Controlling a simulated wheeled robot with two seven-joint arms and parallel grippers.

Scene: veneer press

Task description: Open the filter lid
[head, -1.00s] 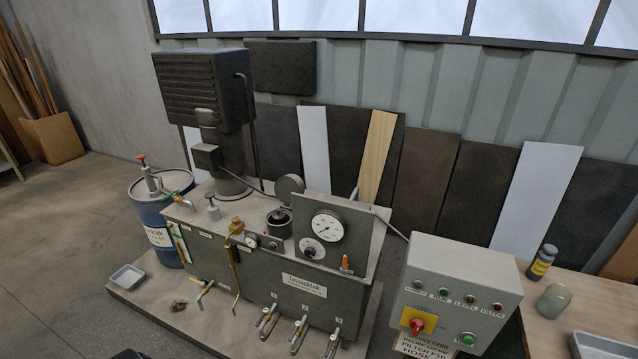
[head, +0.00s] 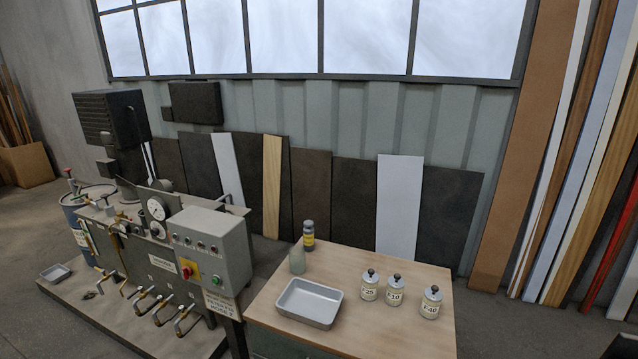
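The grey hydraulic unit (head: 140,252) stands at the left, with a pressure gauge (head: 156,208) on its upright panel. A dark round part (head: 165,186) shows behind the panel. The filter lid is too small and crowded by other fittings to tell whether it is open or shut. Neither of my grippers is in view.
A grey control box (head: 212,245) stands right of the unit. A wooden table (head: 400,325) at the front holds a metal tray (head: 309,303), a dark bottle (head: 308,236), a greenish jar (head: 297,261) and three labelled containers (head: 395,291). A blue drum (head: 72,215) stands left.

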